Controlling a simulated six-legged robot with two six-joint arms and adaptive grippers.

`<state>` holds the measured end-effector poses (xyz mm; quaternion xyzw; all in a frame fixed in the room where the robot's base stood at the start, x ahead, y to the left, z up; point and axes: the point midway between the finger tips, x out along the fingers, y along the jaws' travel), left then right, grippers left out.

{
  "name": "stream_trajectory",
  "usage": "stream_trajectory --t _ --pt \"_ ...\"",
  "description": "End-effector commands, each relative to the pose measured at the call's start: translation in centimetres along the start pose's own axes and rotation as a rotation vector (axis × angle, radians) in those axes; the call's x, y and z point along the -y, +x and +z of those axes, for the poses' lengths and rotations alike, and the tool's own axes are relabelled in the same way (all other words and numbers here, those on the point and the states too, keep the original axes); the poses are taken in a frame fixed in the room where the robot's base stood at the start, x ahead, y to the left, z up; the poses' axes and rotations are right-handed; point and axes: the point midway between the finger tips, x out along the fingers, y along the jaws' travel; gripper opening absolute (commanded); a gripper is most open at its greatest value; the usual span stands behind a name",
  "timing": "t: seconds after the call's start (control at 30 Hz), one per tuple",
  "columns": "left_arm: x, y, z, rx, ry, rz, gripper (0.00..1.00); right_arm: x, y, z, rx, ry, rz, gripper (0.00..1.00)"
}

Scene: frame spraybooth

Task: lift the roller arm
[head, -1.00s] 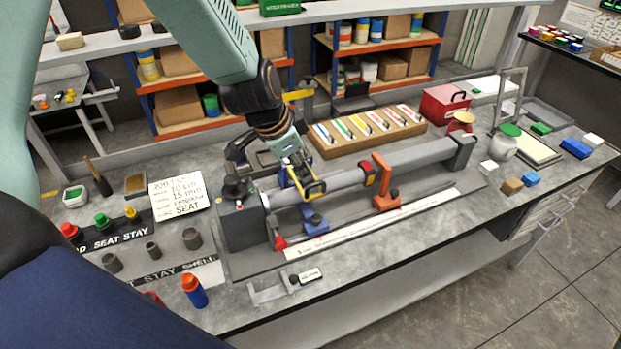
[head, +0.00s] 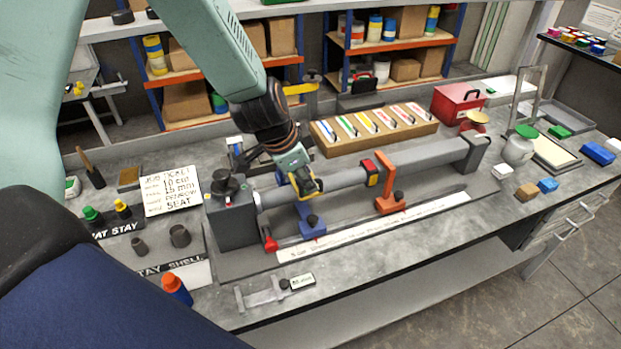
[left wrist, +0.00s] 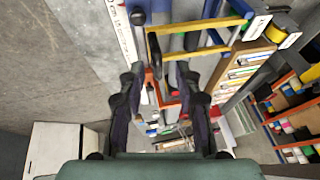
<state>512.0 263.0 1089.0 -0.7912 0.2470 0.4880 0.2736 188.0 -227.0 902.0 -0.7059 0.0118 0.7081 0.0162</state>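A long grey tube (head: 420,160) lies along a fixture on the bench, with a dark grey end block (head: 232,222) at its left end. A yellow-edged part (head: 314,187), probably the roller arm, sits over the tube near that block, partly hidden by my left gripper (head: 302,184). In the left wrist view, two yellow bars (left wrist: 212,51) and a black bar (left wrist: 154,52) show just beyond the fingertips. My left gripper (left wrist: 157,73) has its fingers spread there, with the black bar's end in line with the gap. I cannot tell if they touch. My right gripper is not in view.
An orange clamp (head: 388,184) and a blue support (head: 311,222) stand along the tube. A wooden tray (head: 345,146) of coloured strips lies behind it. A red box (head: 459,104) stands at the back right.

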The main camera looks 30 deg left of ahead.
Motion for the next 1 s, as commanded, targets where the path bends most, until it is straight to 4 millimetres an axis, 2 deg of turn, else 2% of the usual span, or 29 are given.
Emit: stream_trajectory --t 0.43,0.8,1.0 --pt "-0.21 0.14 0.37 -0.001 0.001 0.000 0.33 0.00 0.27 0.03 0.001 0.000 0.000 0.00" --pt "-0.16 0.20 0.26 0.000 0.002 0.000 0.01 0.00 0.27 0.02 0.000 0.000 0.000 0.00" --pt "-0.15 0.24 0.16 0.000 0.003 0.001 0.00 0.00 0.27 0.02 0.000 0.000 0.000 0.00"
